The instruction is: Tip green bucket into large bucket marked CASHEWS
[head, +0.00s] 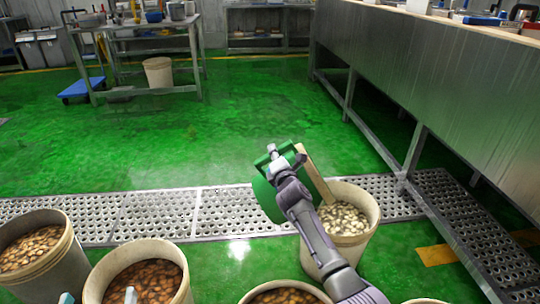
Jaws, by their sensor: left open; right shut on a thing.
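The green bucket (266,198) is at the centre of the head view, tilted and partly hidden behind my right arm. My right gripper (277,158) is shut on it, above the left side of a large cream bucket (368,238). This large bucket holds pale, cashew-like nuts (344,219); no CASHEWS marking is readable. A wooden piece (317,174) stands slanted at its left rim, beside my arm. My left gripper (98,297) shows only its two fingertips at the bottom left edge, apart and empty.
Large buckets of brown nuts stand at the left (75,265), lower left (172,252) and bottom centre (284,296). A metal drain grating (160,213) crosses the green floor. A long steel counter (440,90) bounds the right.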

